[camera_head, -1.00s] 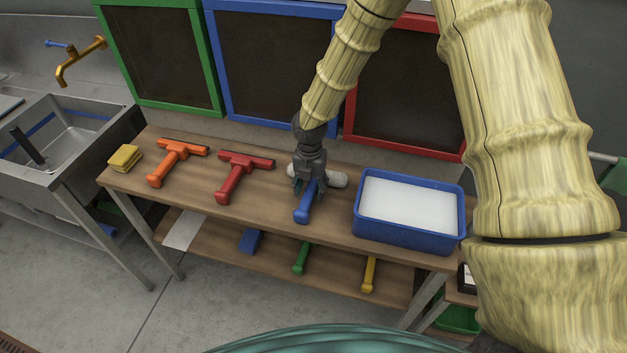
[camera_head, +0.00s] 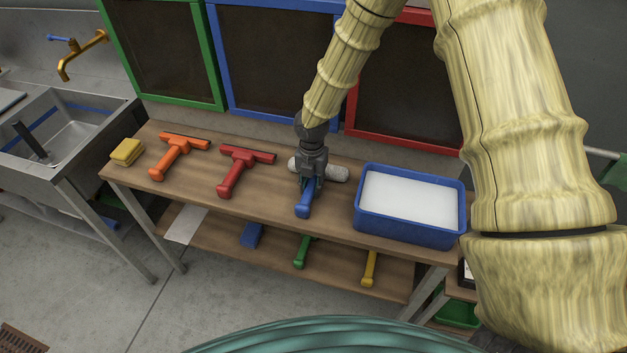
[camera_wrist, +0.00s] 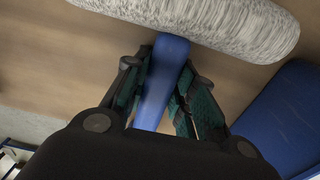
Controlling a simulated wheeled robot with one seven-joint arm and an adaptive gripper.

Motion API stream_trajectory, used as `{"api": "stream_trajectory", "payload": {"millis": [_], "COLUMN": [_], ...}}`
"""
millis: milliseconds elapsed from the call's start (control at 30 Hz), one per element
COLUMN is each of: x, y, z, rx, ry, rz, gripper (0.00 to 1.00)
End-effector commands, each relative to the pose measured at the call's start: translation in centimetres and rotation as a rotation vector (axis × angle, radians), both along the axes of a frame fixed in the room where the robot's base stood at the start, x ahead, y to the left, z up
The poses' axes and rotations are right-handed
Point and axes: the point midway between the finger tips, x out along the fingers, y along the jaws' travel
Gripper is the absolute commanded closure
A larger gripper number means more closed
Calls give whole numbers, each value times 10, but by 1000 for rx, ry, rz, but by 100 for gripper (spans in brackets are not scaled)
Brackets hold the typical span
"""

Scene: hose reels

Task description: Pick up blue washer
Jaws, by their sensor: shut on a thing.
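The blue washer has a blue handle (camera_head: 304,201) and a pale fluffy roller head (camera_head: 334,173). It is at the wooden bench top, left of the blue tub. My gripper (camera_head: 311,183) points down over the handle and is shut on it near the head. In the wrist view the two fingers lie on either side of the blue handle (camera_wrist: 162,75), with the fluffy head (camera_wrist: 200,22) across the top. I cannot tell whether the washer is clear of the bench. The handle's near end is hidden by my gripper in the wrist view.
A blue tub (camera_head: 368,228) of white content stands close to the right. A red squeegee (camera_head: 232,176), an orange squeegee (camera_head: 173,161) and yellow sponges (camera_head: 126,152) lie to the left. Framed panels stand behind the bench (camera_head: 270,215). A lower shelf holds more tools.

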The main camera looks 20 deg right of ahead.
Motion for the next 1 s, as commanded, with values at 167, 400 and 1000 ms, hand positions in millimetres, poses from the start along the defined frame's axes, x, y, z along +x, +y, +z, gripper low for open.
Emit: {"api": "stream_trajectory", "payload": {"millis": [167,400,1000], "x": [1,2,0], "y": [0,0,0], "z": [10,44,100], "rx": [1,2,0], "ry": [-2,-4,0], "rz": [-1,-1,0], "gripper": [98,98,98]}}
